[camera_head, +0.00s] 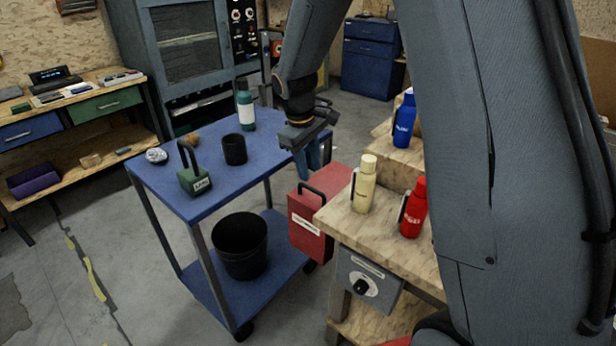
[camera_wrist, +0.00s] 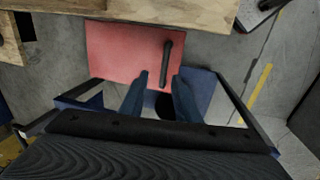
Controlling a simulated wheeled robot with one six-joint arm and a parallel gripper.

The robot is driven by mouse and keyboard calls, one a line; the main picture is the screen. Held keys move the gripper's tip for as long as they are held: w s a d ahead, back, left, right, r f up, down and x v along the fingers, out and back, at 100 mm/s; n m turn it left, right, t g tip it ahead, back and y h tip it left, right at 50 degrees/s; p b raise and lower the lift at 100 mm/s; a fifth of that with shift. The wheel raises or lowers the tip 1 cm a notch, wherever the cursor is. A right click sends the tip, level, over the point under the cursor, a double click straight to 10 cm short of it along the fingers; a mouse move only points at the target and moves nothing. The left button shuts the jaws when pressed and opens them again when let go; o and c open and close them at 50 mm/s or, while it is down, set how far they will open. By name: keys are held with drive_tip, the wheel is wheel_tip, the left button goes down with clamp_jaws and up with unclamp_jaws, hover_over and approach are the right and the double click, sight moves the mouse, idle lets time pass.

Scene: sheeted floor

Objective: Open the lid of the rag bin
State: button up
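The rag bin appears to be the red box (camera_head: 308,232) with a pale label, standing between the blue cart and the wooden bench. Its label is too small to read. Its flat red lid (camera_wrist: 118,52) looks shut in the wrist view. A black bar handle (camera_head: 312,187) sits on the lid; it also shows in the wrist view (camera_wrist: 166,62). My gripper (camera_head: 309,172) points down above the lid.
The blue cart (camera_head: 168,190) stands left of the bin, carrying a black cup (camera_head: 234,149), a green bottle (camera_head: 246,110) and a green weight-like block (camera_head: 194,181). The wooden bench (camera_head: 334,217) on the right holds cream (camera_head: 365,186) and red (camera_head: 414,209) bottles close to my arm.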

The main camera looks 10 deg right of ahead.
sight(310, 187)
drive_tip(key=f, duration=0.4)
drive_tip(key=shift+w+a+p, duration=0.2)
drive_tip(key=shift+p, duration=0.1)
drive_tip(key=shift+w+d+f, duration=0.1)
drive_tip(key=shift+d+f, duration=0.05)
drive_tip(key=shift+f, duration=0.65)
clamp_jaws()
